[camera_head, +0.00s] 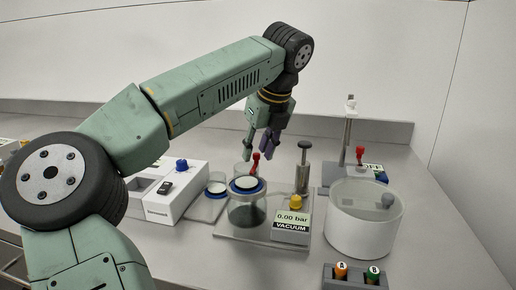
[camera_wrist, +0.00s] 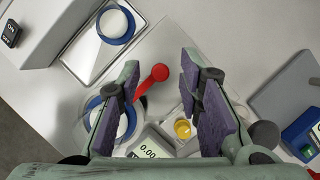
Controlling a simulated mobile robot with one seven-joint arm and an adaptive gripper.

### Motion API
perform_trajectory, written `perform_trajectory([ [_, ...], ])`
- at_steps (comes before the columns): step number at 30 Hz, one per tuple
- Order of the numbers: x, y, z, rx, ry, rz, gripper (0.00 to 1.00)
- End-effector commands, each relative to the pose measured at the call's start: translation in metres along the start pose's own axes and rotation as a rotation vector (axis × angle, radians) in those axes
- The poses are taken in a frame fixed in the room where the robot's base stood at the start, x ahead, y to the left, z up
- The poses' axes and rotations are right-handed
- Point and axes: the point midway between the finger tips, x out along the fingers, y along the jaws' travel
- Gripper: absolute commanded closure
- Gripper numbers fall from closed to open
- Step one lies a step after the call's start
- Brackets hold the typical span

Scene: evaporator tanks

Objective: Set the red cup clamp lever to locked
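A red lever (camera_head: 255,162) with a round knob stands by the jar with a blue-rimmed top (camera_head: 248,186) on the vacuum unit. In the wrist view the red lever (camera_wrist: 150,80) lies between the finger lines, nearer the left finger, its knob pointing up and right. My gripper (camera_head: 259,150) is above the lever, pointing down. In the wrist view my gripper (camera_wrist: 160,62) is open, purple pads apart, with nothing held. I cannot tell whether the pads touch the lever. No lock marking is readable.
The vacuum unit has a display reading 0.00 bar (camera_head: 291,217), a yellow knob (camera_head: 296,201) and a dark-topped post (camera_head: 304,147). A white round tub (camera_head: 350,235) and a stand with another red knob (camera_head: 360,155) are at right. A white box (camera_head: 180,192) is at left.

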Motion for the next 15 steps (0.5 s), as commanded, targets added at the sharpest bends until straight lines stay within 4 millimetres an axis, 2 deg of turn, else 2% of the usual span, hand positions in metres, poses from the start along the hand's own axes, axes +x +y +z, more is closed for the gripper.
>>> perform_trajectory([
  [8,-0.001,0.000,0.000,0.001,0.000,0.000,0.66],
  [11,-0.009,-0.001,0.000,0.001,0.000,-0.001,0.66],
  [15,-0.032,-0.001,0.000,0.001,0.000,-0.003,0.66],
])
